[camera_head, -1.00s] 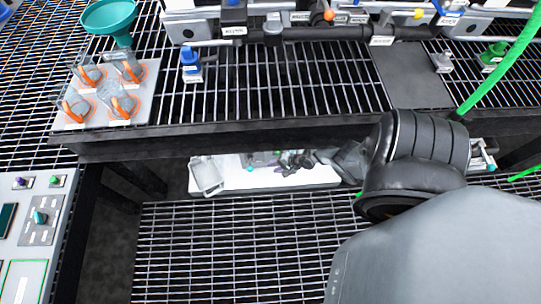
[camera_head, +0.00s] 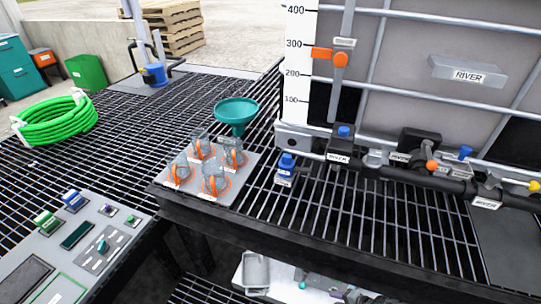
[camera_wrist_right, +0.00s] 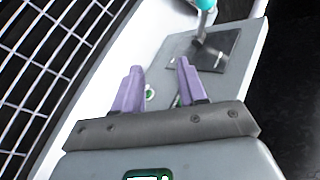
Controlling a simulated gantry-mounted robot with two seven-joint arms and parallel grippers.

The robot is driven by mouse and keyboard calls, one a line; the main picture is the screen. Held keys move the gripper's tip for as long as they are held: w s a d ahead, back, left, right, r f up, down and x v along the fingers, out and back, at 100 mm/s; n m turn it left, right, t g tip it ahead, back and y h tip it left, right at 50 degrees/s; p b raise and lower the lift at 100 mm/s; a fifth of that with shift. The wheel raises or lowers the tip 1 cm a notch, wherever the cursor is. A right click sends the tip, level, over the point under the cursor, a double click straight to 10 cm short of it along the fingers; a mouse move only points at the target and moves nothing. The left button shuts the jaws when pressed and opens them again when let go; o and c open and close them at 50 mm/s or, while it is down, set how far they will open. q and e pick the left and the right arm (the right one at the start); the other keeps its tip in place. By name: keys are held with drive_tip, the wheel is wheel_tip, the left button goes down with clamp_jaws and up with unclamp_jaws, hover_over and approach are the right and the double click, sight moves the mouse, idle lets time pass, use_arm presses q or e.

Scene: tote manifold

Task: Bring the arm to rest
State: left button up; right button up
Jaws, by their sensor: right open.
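My right gripper (camera_wrist_right: 159,70) shows in the right wrist view, with two purple fingers apart and nothing between them. It is open over or in front of a grey flat panel (camera_wrist_right: 172,60) with a dark square plate (camera_wrist_right: 222,50) on it. A teal-tipped part (camera_wrist_right: 205,5) stands at the top of that view. Whether the fingers touch the panel is hard to tell. Neither of my arms shows in the head view now, and my left gripper is in no view.
In the head view, a dark grated bench (camera_head: 340,225) holds a tray (camera_head: 236,186) of orange-ringed cups, a teal funnel (camera_head: 236,112) and a blue-capped fitting (camera_head: 286,165). A control panel (camera_head: 75,243) is at lower left, a green hose coil (camera_head: 55,120) at left. White grating (camera_wrist_right: 62,40) is beside the gripper.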

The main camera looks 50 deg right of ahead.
drive_tip(key=s+a+r+n+y+p, duration=0.1)
drive_tip(key=s+a+r+p, duration=0.2)
drive_tip(key=s+a+p, duration=0.25)
drive_tip(key=w+a+r+n+g+p, duration=0.1)
drive_tip(key=w+a+r+n+p, duration=0.3)
drive_tip(key=a+r, duration=0.45)
drive_tip(key=w+a+r+n+p, duration=0.2)
drive_tip(key=w+a+r+n, duration=0.3)
drive_tip(key=r, duration=0.6)
drive_tip(key=w+a+r+n+g+p, duration=0.1)
drive_tip(key=w+a+r+n+p, duration=0.3)
drive_tip(key=a+r, duration=0.45)
drive_tip(key=s+r+n+g+h+p, duration=0.15)
drive_tip(key=r+n+p, duration=0.25)
drive_tip(key=r+p, duration=2)
drive_tip(key=s+r+n+g+h+p, duration=0.1)
drive_tip(key=s+r+n+g+p, duration=0.2)
drive_tip(key=r+p, duration=2)
wheel_tip(320, 180, down, 65)
drive_tip(key=n+t+b, duration=0.1)
drive_tip(key=b, duration=8.4)
drive_tip(key=shift+a+r, duration=0.15)
